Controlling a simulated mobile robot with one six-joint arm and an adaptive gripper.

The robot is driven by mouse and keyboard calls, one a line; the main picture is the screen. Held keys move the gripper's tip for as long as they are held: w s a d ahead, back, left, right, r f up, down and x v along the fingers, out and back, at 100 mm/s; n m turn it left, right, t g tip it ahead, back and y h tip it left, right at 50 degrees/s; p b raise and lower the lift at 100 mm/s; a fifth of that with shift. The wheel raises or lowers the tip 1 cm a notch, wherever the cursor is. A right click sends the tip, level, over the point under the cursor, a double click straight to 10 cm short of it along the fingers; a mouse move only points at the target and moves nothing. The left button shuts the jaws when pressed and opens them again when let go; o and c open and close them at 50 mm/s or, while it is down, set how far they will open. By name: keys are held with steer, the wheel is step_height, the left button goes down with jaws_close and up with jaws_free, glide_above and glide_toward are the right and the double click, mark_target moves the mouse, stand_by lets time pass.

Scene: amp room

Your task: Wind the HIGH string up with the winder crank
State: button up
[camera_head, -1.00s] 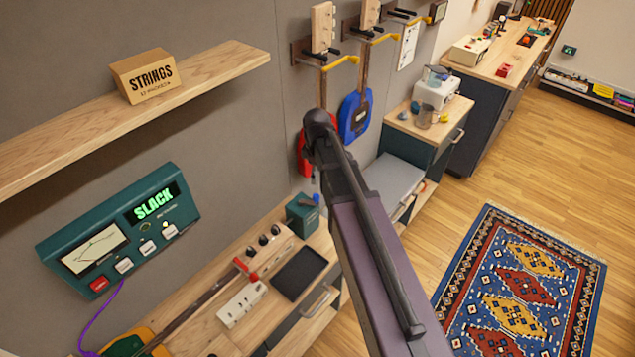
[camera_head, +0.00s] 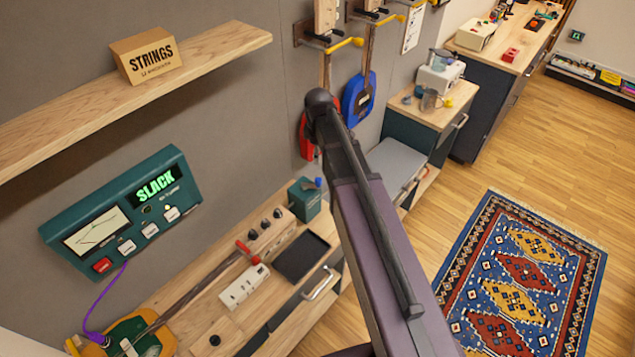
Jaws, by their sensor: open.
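A stringed instrument lies on the bench, with a green and yellow body (camera_head: 150,345) at lower left and a long dark neck (camera_head: 205,283). The neck runs up to a wooden headstock block (camera_head: 275,238) with several dark knobs. A small red handle (camera_head: 243,247) stands at the near end of this block; I cannot tell if it is the winder crank. The tuner box (camera_head: 125,215) on the wall reads SLACK in green. Single strings are too small to tell apart. My arm crosses the middle of the view; my gripper is not in view.
A white box (camera_head: 243,287), a black tray (camera_head: 301,257) and a teal box (camera_head: 305,199) with a blue top piece stand around the headstock. A shelf (camera_head: 215,50) with a STRINGS box (camera_head: 147,59) juts out above. Open floor and a rug (camera_head: 520,280) lie right.

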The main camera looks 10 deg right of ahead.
mark_target(318, 179)
steer(key=shift+f+b, duration=6)
steer(key=shift+f, duration=0.25)
steer(key=shift+c, duration=0.2)
